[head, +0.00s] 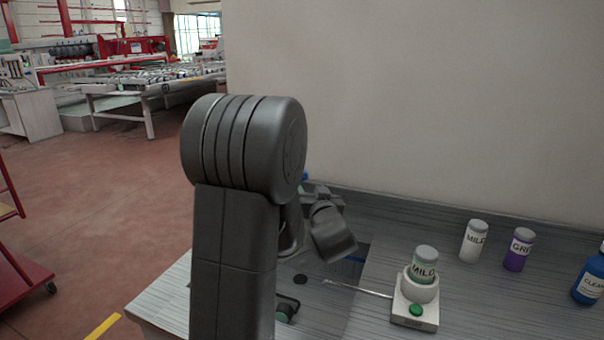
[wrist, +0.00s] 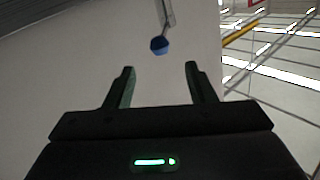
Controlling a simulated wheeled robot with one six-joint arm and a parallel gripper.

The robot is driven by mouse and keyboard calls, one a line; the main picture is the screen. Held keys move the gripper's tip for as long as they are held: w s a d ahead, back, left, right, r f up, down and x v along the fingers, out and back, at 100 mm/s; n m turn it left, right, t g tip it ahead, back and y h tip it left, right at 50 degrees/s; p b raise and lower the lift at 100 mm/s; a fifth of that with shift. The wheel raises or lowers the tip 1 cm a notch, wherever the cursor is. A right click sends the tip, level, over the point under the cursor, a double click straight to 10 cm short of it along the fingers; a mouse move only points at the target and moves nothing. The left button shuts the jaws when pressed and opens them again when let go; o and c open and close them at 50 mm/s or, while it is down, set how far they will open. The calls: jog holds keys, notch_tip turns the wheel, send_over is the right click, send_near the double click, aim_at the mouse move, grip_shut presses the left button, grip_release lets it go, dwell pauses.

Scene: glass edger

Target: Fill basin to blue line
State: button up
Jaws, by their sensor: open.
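In the wrist view my gripper (wrist: 159,72) is open, its two fingers apart with nothing between them. A blue knob (wrist: 159,45) on a thin grey stem is just beyond the fingertips, roughly centred and apart from them. In the head view a small blue spot (head: 304,176), perhaps this knob, shows behind my arm. The basin (head: 350,268) is sunk in the grey counter, largely hidden by my arm. A short piece of blue line (head: 355,260) shows on its far wall. I cannot make out a water level.
A dispenser (head: 415,312) with a green button and thin metal spout holds a MILD bottle (head: 424,265). A white bottle (head: 473,241), a purple bottle (head: 518,249) and a blue cleaner bottle (head: 591,277) stand right. A wall rises behind. Open floor lies left, with a red cart (head: 20,275).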

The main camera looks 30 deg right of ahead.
jog(key=p+x, duration=0.1)
jog(key=x, duration=1.1)
jog(key=shift+w+p, duration=0.1)
jog(key=shift+p, duration=0.3)
grip_shut()
